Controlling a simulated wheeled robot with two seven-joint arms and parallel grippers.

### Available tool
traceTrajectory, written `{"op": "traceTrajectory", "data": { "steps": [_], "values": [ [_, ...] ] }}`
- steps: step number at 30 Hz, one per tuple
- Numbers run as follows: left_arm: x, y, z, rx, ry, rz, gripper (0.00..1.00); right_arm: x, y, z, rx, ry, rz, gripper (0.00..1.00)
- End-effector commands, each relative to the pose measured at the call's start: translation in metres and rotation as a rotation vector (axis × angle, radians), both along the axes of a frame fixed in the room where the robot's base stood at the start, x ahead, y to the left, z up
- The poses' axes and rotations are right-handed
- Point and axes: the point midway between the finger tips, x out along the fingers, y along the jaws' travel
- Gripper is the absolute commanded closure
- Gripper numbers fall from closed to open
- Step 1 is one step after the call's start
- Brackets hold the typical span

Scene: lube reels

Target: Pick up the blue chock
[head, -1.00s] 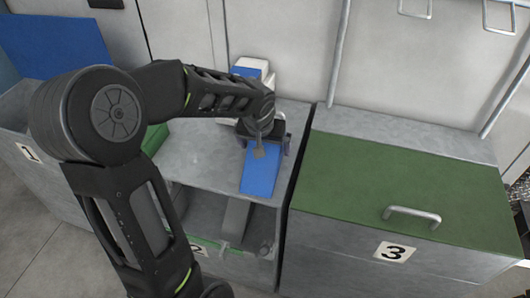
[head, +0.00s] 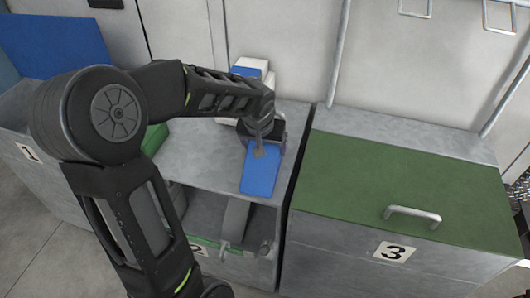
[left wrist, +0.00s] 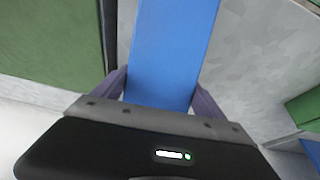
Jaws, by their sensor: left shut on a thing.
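The blue chock (head: 262,173) is a flat blue block on the grey top of cabinet 2, near its front right edge. In the left wrist view the chock (left wrist: 170,50) runs up from between the fingers. My left gripper (head: 262,142) is above the rear part of the chock. It is shut on the chock, with a finger against each side in the left wrist view (left wrist: 160,92). I cannot tell whether the chock is lifted off the surface. My right gripper is not in view.
Cabinet 3 (head: 400,170) with a green lid and a handle (head: 411,213) stands to the right, across a narrow gap. A white and blue object (head: 252,70) stands behind the gripper. Cabinet 2's front is open below, and cabinet 1 (head: 40,165) is at the left.

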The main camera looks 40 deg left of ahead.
Motion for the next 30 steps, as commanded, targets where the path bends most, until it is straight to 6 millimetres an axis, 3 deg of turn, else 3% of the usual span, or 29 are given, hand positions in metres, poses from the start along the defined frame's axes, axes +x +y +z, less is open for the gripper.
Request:
{"op": "traceTrajectory", "data": {
  "steps": [13, 23, 30],
  "values": [
    [0.000, 0.000, 0.000, 0.000, 0.000, 0.000, 0.91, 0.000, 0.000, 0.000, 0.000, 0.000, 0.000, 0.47],
    [0.002, 0.000, 0.006, 0.002, -0.006, 0.000, 0.91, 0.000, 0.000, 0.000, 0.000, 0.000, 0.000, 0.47],
    [0.003, 0.000, 0.037, 0.002, -0.010, -0.001, 0.91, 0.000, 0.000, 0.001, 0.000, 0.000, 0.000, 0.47]
  ]
}}
